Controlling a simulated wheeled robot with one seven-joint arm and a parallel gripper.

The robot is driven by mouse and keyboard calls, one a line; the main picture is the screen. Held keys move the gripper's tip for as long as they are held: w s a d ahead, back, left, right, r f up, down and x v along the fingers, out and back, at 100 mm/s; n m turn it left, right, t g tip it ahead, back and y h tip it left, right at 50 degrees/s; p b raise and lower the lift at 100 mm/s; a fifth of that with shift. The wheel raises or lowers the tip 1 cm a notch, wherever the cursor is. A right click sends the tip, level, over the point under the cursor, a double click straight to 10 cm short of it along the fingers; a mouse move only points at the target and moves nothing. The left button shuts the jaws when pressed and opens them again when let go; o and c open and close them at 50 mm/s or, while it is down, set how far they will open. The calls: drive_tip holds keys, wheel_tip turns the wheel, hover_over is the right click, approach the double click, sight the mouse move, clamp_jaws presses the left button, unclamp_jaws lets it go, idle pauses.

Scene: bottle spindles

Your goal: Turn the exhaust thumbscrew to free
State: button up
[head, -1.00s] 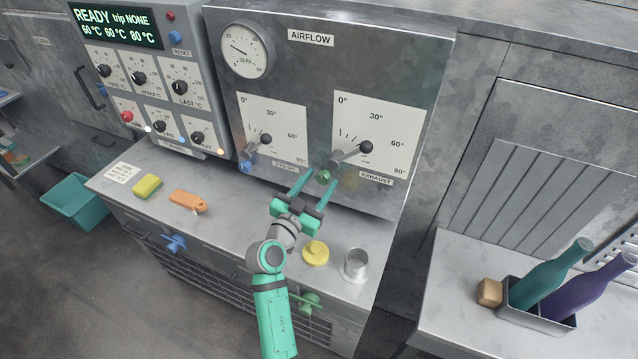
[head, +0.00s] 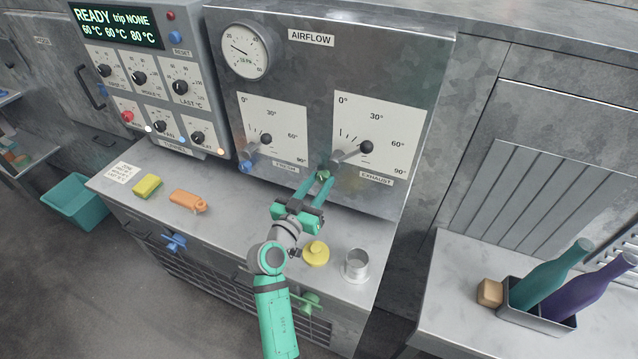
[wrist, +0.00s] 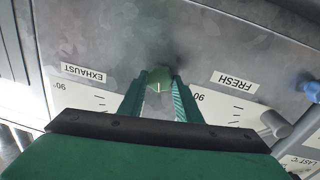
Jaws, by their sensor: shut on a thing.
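The exhaust thumbscrew is a small green knob (head: 323,175) on the AIRFLOW panel, at the lower left of the EXHAUST dial. In the wrist view the green thumbscrew (wrist: 158,79) sits between my fingertips, with a pale line on it. My gripper (head: 321,182) is shut on it, one teal finger on each side; it also shows in the wrist view (wrist: 160,84). The exhaust lever (head: 350,153) has a black hub and points down and left on its dial. The finger tips hide part of the thumbscrew's sides.
A blue thumbscrew (head: 246,167) sits by the FRESH dial at left. On the ledge below are a yellow sponge (head: 146,186), an orange object (head: 188,201), a yellow knobbed disc (head: 315,254) and a metal cup (head: 356,265). Bottles (head: 550,277) stand in a tray at right.

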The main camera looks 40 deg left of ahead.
drive_tip(key=n, duration=0.7)
drive_tip(key=shift+d+f+n+y, duration=0.1)
drive_tip(key=shift+f+n+y, duration=0.1)
drive_tip(key=shift+n+y, duration=0.15)
drive_tip(key=n, duration=0.4)
drive_tip(key=shift+y, duration=0.25)
drive_tip(key=shift+n, duration=1.95)
drive_tip(key=o, duration=1.1)
drive_tip(key=shift+c, duration=0.2)
drive_tip(key=shift+s+y, duration=0.1)
drive_tip(key=shift+y, duration=0.2)
drive_tip(key=v, duration=1)
drive_tip(key=shift+s, duration=0.3)
drive_tip(key=shift+f, duration=0.2)
